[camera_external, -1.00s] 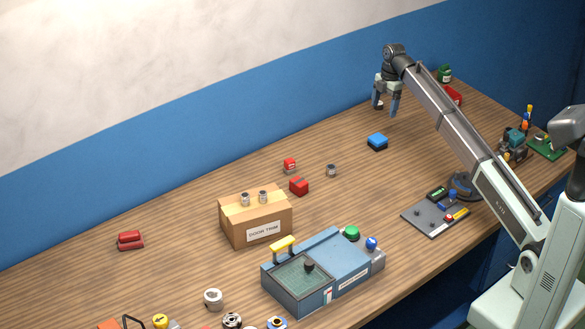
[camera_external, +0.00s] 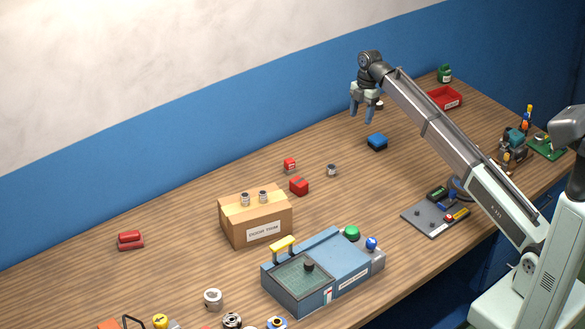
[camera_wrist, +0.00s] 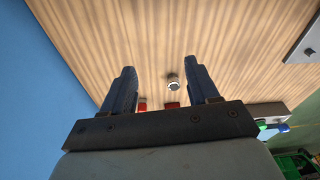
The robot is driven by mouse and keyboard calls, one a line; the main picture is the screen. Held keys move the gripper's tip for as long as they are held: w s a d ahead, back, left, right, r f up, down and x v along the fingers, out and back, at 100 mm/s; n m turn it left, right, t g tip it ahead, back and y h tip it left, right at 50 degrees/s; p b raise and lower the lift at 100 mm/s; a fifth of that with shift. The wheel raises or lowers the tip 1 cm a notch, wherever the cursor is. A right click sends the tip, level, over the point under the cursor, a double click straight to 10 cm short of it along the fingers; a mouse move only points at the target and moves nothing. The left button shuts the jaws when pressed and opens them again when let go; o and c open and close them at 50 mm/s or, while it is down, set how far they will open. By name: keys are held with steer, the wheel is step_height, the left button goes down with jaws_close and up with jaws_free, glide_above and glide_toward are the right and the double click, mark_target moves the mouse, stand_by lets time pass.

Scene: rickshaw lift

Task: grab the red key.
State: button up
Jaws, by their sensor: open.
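I cannot make out a thing that is clearly a red key. Red candidates on the table are a red block (camera_external: 299,187), a small red and white item (camera_external: 289,166) behind it, and a red two-part object (camera_external: 131,240) at the far left. My gripper (camera_external: 361,116) is open and empty, above the back of the table and left of the blue block (camera_external: 377,142). In the wrist view its two fingers (camera_wrist: 162,72) are spread. A small grey can (camera_wrist: 173,82) and two red things, partly hidden by the gripper, show beyond them.
A cardboard box (camera_external: 240,226) with two cans on top stands mid-table. A blue-grey machine (camera_external: 345,261) is at the front, a grey tool plate (camera_external: 423,222) to its right. A red tray (camera_external: 446,97) is at the back right. The left back of the table is mostly clear.

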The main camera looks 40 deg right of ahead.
steer(key=w+a+n, duration=0.3)
steer(key=a, duration=2.1)
steer(key=m+h, duration=0.2)
steer(key=m, duration=0.4)
glide_above(290, 160)
steer(key=f, duration=0.7)
steer(key=shift+d+f, duration=0.15)
steer(key=shift+d, duration=0.05)
steer(key=shift+a+f, duration=0.15)
steer(key=shift+f, duration=1.3)
steer(key=shift+a+f, duration=0.1)
steer(key=shift+f, duration=1.3)
steer(key=shift+c, duration=0.4)
steer(key=c, duration=1)
steer(key=shift+o, duration=0.2)
steer(key=shift+r, duration=0.1)
